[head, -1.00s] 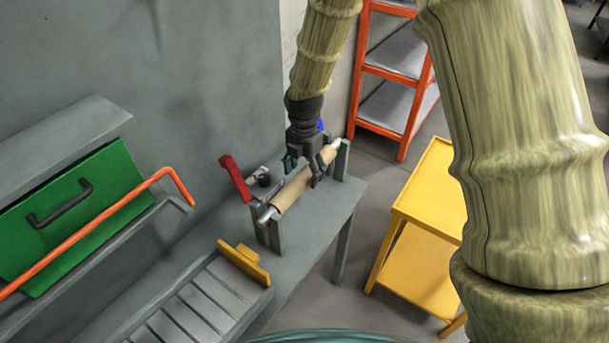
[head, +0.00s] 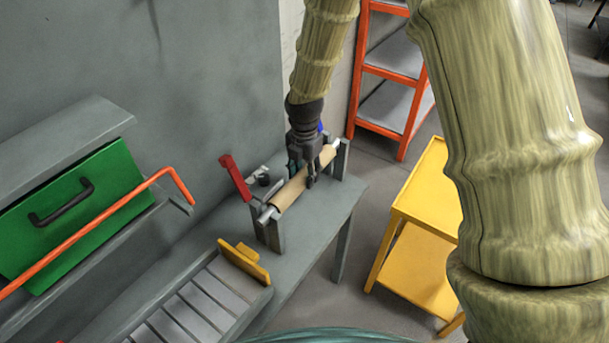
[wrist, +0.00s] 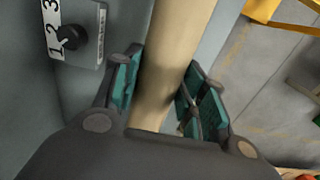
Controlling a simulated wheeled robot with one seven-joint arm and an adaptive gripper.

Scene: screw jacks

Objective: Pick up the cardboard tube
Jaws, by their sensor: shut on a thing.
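The cardboard tube (head: 290,192) is tan and lies on a metal rod held between grey upright supports on the grey bench. My gripper (head: 303,172) comes down over the tube from above, nearer its far end. In the wrist view the tube (wrist: 172,50) runs between the teal-padded fingers of my gripper (wrist: 158,100). The fingers are shut on its sides. The rod's bright ends (head: 265,215) show past the tube. My gripper hides part of the tube in the head view.
A red lever (head: 235,178) stands left of the supports. A dial with numbers (wrist: 72,38) is beside the tube. A yellow stop (head: 244,262) closes a slatted chute. A yellow cart (head: 428,195) and orange shelving (head: 400,75) stand to the right, with floor between bench and cart.

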